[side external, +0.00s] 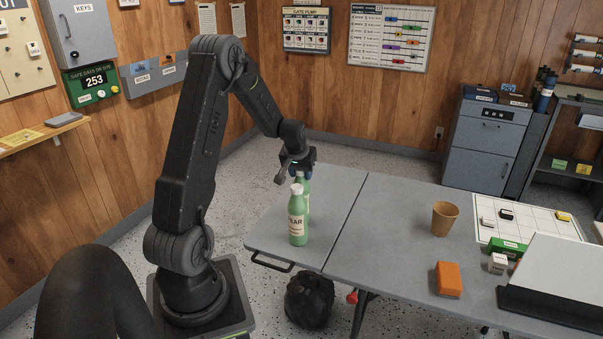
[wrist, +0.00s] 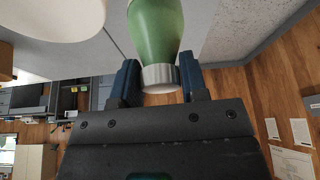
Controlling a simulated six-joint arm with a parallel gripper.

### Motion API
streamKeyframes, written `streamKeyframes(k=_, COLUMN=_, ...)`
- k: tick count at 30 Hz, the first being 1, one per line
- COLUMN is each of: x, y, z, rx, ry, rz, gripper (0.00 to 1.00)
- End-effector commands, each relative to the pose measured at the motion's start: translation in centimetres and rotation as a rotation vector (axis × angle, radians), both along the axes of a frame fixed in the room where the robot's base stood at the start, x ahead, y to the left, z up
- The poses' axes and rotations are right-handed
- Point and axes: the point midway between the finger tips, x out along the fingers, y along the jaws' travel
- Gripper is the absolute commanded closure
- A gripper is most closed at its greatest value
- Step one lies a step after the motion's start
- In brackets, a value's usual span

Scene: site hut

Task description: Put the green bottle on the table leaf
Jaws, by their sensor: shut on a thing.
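My gripper (side external: 300,168) is over the table leaf (side external: 270,232), the left section of the grey table, and points down. It is shut on a green bottle (side external: 306,184), whose grey-white cap sits between the two fingers (wrist: 157,78) in the wrist view; the green body (wrist: 157,30) extends beyond them. Another green bottle (side external: 297,222) with a white cap and pale label stands upright on the leaf, in front of the held one in the side view. It hides the held bottle's base, so I cannot tell whether that touches the leaf.
A tan cup (side external: 445,219), an orange block (side external: 448,279), a green box (side external: 507,248) and a white board (side external: 530,222) are on the main table to the right. The leaf's right part is clear.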

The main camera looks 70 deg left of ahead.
Motion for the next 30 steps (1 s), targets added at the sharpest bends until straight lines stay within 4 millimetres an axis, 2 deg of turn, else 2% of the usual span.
streamKeyframes(k=11, x=0.02, y=0.00, z=-0.40, rx=0.001, ry=-0.001, rz=0.000, gripper=0.94)
streamKeyframes(k=12, x=0.03, y=0.01, z=-0.38, rx=0.002, ry=-0.001, rz=0.000, gripper=0.57)
streamKeyframes(k=18, x=0.03, y=0.00, z=-0.36, rx=0.002, ry=-0.001, rz=0.000, gripper=0.38)
streamKeyframes(k=20, x=0.02, y=0.00, z=-0.36, rx=0.001, ry=-0.001, rz=0.000, gripper=0.34)
streamKeyframes(k=26, x=0.03, y=0.00, z=-0.32, rx=0.002, ry=-0.001, rz=0.000, gripper=0.34)
streamKeyframes(k=30, x=-0.10, y=-0.15, z=0.50, rx=0.002, ry=-0.002, rz=0.000, gripper=0.34)
